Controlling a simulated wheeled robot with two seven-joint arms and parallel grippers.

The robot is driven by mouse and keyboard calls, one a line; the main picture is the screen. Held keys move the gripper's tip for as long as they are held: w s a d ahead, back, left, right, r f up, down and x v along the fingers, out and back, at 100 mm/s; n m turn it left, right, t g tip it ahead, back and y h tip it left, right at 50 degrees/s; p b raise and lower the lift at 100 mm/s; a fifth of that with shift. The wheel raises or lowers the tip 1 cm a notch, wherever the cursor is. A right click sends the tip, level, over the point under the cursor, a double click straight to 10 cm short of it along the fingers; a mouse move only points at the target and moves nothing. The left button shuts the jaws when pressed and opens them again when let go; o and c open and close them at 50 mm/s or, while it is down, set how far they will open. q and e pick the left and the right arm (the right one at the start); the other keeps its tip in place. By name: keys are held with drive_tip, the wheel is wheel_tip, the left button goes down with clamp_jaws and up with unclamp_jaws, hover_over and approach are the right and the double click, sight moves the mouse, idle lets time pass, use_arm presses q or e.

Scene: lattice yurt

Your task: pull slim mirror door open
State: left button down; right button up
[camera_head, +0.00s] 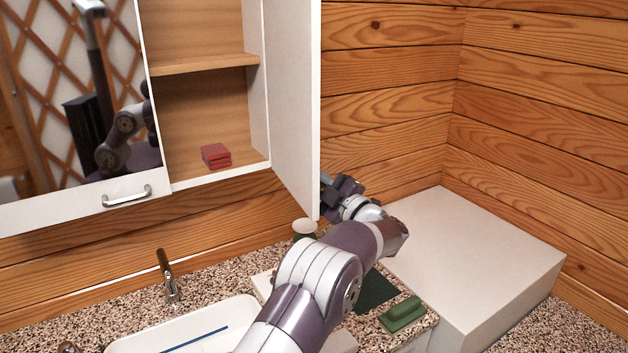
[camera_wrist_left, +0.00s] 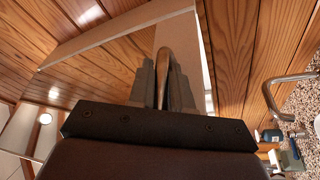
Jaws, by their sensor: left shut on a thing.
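The slim mirror door (camera_head: 293,95) stands swung open at the right side of the wall cabinet; its white inner face shows in the head view and its mirror face is turned away. My left gripper (camera_head: 338,188) is at the door's lower outer corner, partly hidden by the door edge. In the left wrist view, my left gripper (camera_wrist_left: 166,85) is shut on the door's handle (camera_wrist_left: 165,62), and the mirror face (camera_wrist_left: 100,75) reflects wood planks. The handle is hidden in the head view. My right gripper is not in view.
The opened cabinet (camera_head: 205,95) has shelves and a red folded stack (camera_head: 216,156). A wide mirror door (camera_head: 70,90) with a handle (camera_head: 127,197) is shut at left. Below are a sink (camera_head: 190,330), a faucet (camera_head: 168,275), a green item (camera_head: 402,314) and a white box (camera_head: 480,250).

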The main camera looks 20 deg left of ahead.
use_arm(q)
drive_tip(key=shift+w+d+g, duration=0.1)
drive_tip(key=shift+w+g, duration=0.1)
drive_tip(key=shift+g, duration=0.1)
drive_tip(key=c, duration=1.4)
unclamp_jaws()
drive_tip(key=shift+w, duration=0.1)
drive_tip(key=shift+f, duration=0.1)
drive_tip(key=b+v, duration=0.3)
drive_tip(key=v, duration=0.9)
drive_tip(key=shift+f+b, duration=0.25)
drive_tip(key=shift+b, duration=0.05)
drive_tip(key=shift+d, duration=0.15)
